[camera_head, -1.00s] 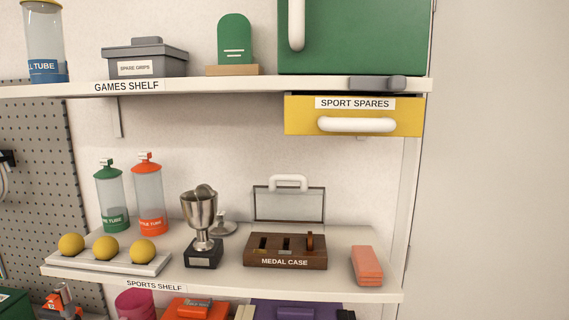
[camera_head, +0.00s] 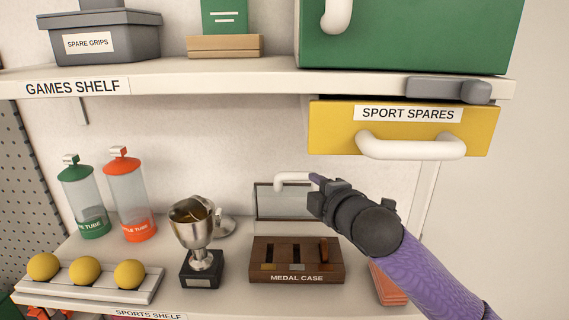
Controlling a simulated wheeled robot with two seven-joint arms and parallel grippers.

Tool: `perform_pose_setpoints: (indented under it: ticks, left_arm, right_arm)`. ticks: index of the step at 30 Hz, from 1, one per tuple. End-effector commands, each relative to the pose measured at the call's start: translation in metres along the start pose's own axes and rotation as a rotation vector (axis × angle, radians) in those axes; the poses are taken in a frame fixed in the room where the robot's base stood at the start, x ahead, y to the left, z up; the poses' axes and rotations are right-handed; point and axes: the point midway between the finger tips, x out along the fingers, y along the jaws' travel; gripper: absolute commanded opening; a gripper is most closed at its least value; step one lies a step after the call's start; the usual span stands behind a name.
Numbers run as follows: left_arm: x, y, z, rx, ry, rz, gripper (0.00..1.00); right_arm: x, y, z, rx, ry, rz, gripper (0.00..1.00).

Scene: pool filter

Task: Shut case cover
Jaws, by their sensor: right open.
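The medal case (camera_head: 297,262) is a brown wooden box with slots on the sports shelf. Its clear cover (camera_head: 270,203) stands up open at the back of the case, with a white handle (camera_head: 290,180) on its top edge. My right gripper (camera_head: 314,184) is at the right end of this handle, in front of the cover's upper right part, which it hides. Its jaws are open. Whether it touches the handle I cannot tell. My left gripper is not in view.
A silver trophy (camera_head: 196,240) stands left of the case. A salmon-coloured block (camera_head: 388,284) lies to the right, partly behind my arm. The yellow Sport Spares drawer (camera_head: 330,132) hangs above, under the games shelf (camera_head: 230,78). Yellow balls (camera_head: 86,270) sit on a rack at left.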

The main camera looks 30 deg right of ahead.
Motion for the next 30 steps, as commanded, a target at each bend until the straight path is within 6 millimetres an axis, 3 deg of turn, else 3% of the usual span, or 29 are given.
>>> perform_pose_setpoints:
  ticks: [9,15,28,30]
  left_arm:
    - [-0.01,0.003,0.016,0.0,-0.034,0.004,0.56]
    - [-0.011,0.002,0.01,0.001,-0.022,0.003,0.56]
    - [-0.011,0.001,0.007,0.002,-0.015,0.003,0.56]
    - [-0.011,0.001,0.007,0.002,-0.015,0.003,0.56]
  right_arm:
    - [0.062,0.001,0.0,0.005,-0.001,-0.001,0.44]
    - [0.088,0.0,0.0,0.003,-0.001,0.0,0.44]
    - [0.097,-0.001,0.0,0.001,0.0,-0.002,0.44]
    - [0.097,-0.001,0.0,0.001,0.0,-0.002,0.29]
